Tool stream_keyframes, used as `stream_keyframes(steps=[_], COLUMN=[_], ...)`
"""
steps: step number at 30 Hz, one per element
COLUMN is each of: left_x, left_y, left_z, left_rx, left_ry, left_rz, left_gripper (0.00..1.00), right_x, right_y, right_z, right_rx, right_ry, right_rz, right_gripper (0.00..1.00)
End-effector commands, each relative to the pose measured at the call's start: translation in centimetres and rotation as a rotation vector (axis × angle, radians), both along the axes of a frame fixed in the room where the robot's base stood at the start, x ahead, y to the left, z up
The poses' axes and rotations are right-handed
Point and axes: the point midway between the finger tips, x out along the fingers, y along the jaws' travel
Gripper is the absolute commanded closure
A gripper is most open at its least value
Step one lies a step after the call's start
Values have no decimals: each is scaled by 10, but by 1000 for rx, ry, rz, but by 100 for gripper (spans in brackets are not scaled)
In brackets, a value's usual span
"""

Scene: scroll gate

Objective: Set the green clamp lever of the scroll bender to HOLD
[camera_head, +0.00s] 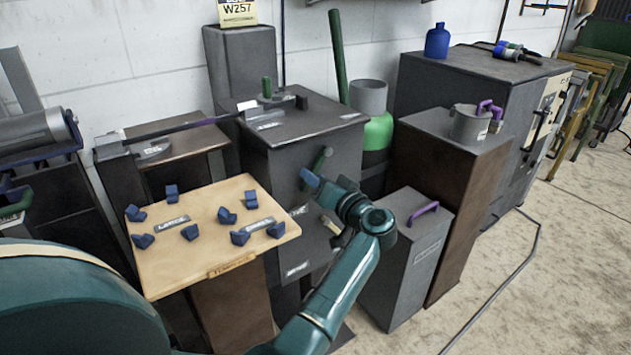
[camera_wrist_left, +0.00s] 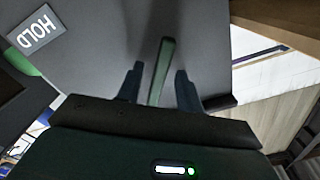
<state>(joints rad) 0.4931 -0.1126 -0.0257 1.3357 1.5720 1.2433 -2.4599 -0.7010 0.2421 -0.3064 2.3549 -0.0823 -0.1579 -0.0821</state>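The scroll bender is a dark grey cabinet (camera_head: 318,123) at the middle of the head view. A green lever (camera_head: 321,160) stands out from its front face and also shows in the left wrist view (camera_wrist_left: 161,72). My left gripper (camera_head: 312,180) is at this lever. In the wrist view the two fingers (camera_wrist_left: 158,85) are apart, with the green lever between them and a gap on each side. A HOLD plate (camera_wrist_left: 35,30) lies off to the upper left there, with another green piece (camera_wrist_left: 20,60) beside it. My right gripper is not in view.
A wooden board (camera_head: 185,250) with several blue pieces stands left of the cabinet. A grey box with a purple handle (camera_head: 405,262) stands to the right, below a brown pedestal with a grey pot (camera_head: 468,125). A green upright piece (camera_head: 267,87) is on the cabinet top.

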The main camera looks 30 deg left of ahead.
Motion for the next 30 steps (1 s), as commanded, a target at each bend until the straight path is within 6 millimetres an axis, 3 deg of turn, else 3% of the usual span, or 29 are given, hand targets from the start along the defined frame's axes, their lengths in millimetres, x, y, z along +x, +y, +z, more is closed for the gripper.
stream_keyframes(steps=[5,18,30], left_x=[0,0,0], left_y=[0,0,0], left_z=[0,0,0], left_rx=[0,0,0], left_ry=[-1,0,-1], left_rz=[0,0,0], left_gripper=[64,100,100], right_x=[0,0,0], right_y=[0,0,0], right_z=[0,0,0], right_rx=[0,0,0], right_ry=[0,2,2], right_rz=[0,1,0], right_gripper=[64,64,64])
